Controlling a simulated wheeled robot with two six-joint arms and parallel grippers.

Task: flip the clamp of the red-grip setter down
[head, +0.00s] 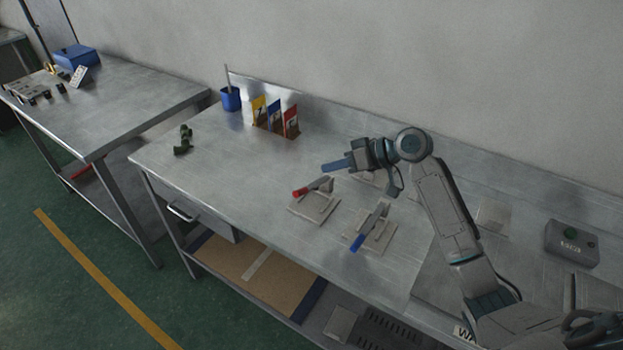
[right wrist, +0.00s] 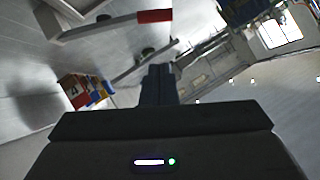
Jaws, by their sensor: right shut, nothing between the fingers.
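The red-grip setter (head: 315,204) sits on the metal table near its middle. Its red grip (head: 300,192) points left and its handle slants up to the right, above the base plate. In the right wrist view the red grip (right wrist: 155,16) shows at the top, on a pale clamp bar. My right gripper (head: 328,167) is shut and empty, just above and behind the setter, pointing left. Its blue-grey fingers (right wrist: 158,84) show closed together in the right wrist view and look apart from the grip. My left gripper is not in view.
A blue-grip setter (head: 368,230) stands right of the red one, close under my right arm. Behind are a rack of yellow, blue and red cards (head: 274,116) and a blue cup (head: 230,98). A grey box with a green button (head: 572,243) is at right. The table's left part is mostly clear.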

